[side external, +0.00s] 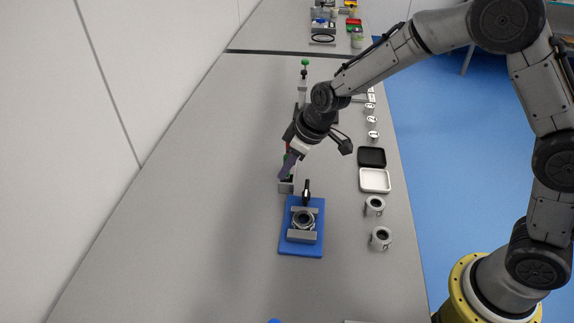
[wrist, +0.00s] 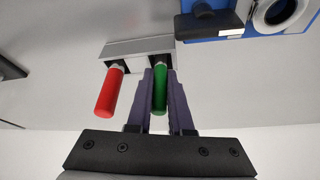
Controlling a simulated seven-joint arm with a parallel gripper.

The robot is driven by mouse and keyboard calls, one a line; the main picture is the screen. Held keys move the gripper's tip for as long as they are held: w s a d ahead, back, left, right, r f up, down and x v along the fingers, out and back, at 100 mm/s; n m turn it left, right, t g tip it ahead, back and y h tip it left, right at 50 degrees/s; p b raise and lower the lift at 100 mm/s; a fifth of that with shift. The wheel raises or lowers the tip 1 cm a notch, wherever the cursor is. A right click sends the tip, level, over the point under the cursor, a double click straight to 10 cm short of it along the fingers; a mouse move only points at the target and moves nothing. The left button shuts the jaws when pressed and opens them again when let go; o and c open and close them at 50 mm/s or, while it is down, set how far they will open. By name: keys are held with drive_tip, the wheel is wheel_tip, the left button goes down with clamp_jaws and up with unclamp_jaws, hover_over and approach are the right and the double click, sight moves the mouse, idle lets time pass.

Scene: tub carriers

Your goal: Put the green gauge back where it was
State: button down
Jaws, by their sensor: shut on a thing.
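The green gauge (wrist: 160,90) is a green cylinder between my gripper's two purple fingers in the wrist view. My gripper (wrist: 159,85) is shut on it. Its far end is at a grey block-shaped holder (wrist: 125,47), beside a red gauge (wrist: 110,93) that stands in the same holder to the left. I cannot tell whether the green gauge is seated in the holder or just above it. In the side view my gripper (side external: 287,172) is at the grey holder (side external: 286,187), and the fingers hide most of the gauges.
A blue plate with a grey clamp fixture (side external: 302,236) lies just in front of the holder. To the right are two grey ring parts (side external: 375,206) and an open black-and-white case (side external: 375,181). A green-topped post (side external: 304,68) stands farther back. The table's left side is clear.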

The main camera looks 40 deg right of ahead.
drive_tip(key=c, duration=0.8)
unclamp_jaws()
drive_tip(key=shift+r, duration=0.1)
drive_tip(key=shift+r, duration=0.3)
drive_tip(key=v, duration=1)
drive_tip(key=s+d+r+m, duration=0.1)
drive_tip(key=s+d+r, duration=0.25)
drive_tip(key=s, duration=0.25)
drive_tip(key=s+d+r+m, duration=0.2)
drive_tip(key=s+d+r, duration=0.15)
drive_tip(key=s, duration=0.35)
drive_tip(key=shift+s+d+f+m+t+h, duration=0.25)
drive_tip(key=shift+s+d+m, duration=0.4)
drive_tip(key=shift+s, duration=1.7)
drive_tip(key=shift+s+d+f+m+t+h, duration=0.1)
drive_tip(key=shift+s+d+m+t+h, duration=0.65)
drive_tip(key=shift+s, duration=1.65)
drive_tip(key=shift+s+d+f+m+g+h, duration=0.15)
drive_tip(key=shift+s+d, duration=0.9)
drive_tip(key=shift+s, duration=1.3)
